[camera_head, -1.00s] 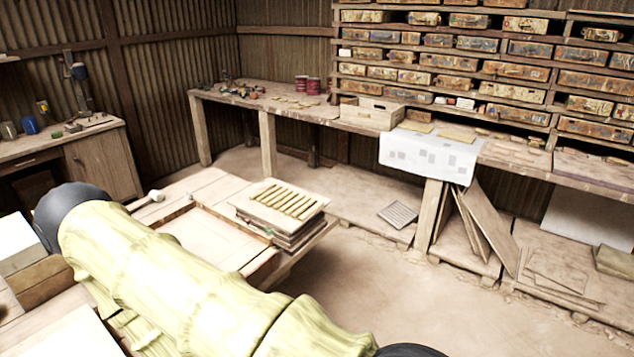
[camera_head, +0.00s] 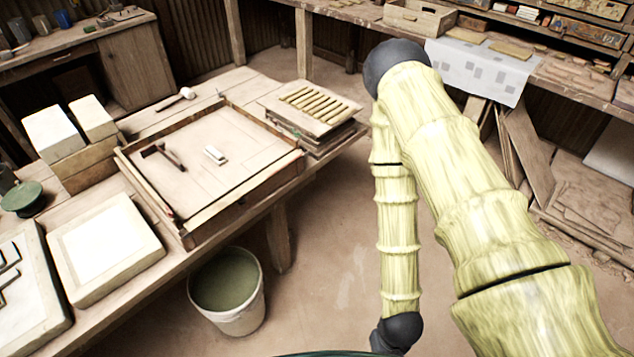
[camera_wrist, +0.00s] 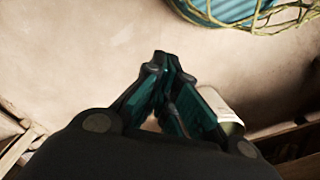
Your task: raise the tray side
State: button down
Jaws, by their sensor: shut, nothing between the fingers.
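The wooden tray (camera_head: 205,228) sits on the workbench at left centre in the head view, with low sides around a pale flat floor. A dark hammer-like tool and a small white block lie inside it. I cannot tell which side is lowered. My gripper (camera_wrist: 162,62) is shut and empty in the wrist view, over bare floor and away from the tray. My arm hangs folded right of the bench in the head view; my fingers do not show clearly there.
A bucket (camera_head: 228,318) of greenish liquid stands on the floor before the bench. A stack of boards with yellowish strips (camera_head: 318,106) sits behind the tray. White blocks (camera_head: 52,132) and a pale slab (camera_head: 104,250) lie left. Floor between bench and arm is clear.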

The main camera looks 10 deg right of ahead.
jog(key=w+a+f+m+t+y+b, duration=0.2)
jog(key=w+a+f+m+b, duration=0.45)
jog(key=w+a, duration=0.2)
jog(key=w+a+r+m+t+y+b, duration=0.1)
jog(key=w+a+m+y+b, duration=0.2)
jog(key=w, duration=0.4)
jog(key=w+a+r+m+t+b, duration=0.1)
jog(key=w+a+m+t+b, duration=0.15)
jog(key=w+m+b, duration=0.35)
jog(key=w+d+r+m+t+y+b, duration=0.1)
jog(key=w+r+m+t+b, duration=0.2)
jog(key=w+r+m+b, duration=0.65)
jog(key=w+d+r+m+t+y, duration=0.1)
jog(key=w+r+m+t+y, duration=0.15)
jog(key=w+r, duration=0.8)
jog(key=shift+m+h, duration=0.25)
jog(key=shift+h, duration=0.1)
jog(key=x, duration=0.4)
jog(key=d+f+x, duration=0.1)
jog(key=x, duration=0.9)
jog(key=shift+w+d+f, duration=0.25)
jog(key=shift+w+d, duration=0.05)
jog(key=shift+w, duration=0.05)
jog(key=shift+s+d+r, duration=0.1)
jog(key=shift+d+r, duration=0.05)
jog(key=shift+r, duration=1.85)
jog(key=shift+r, duration=0.1)
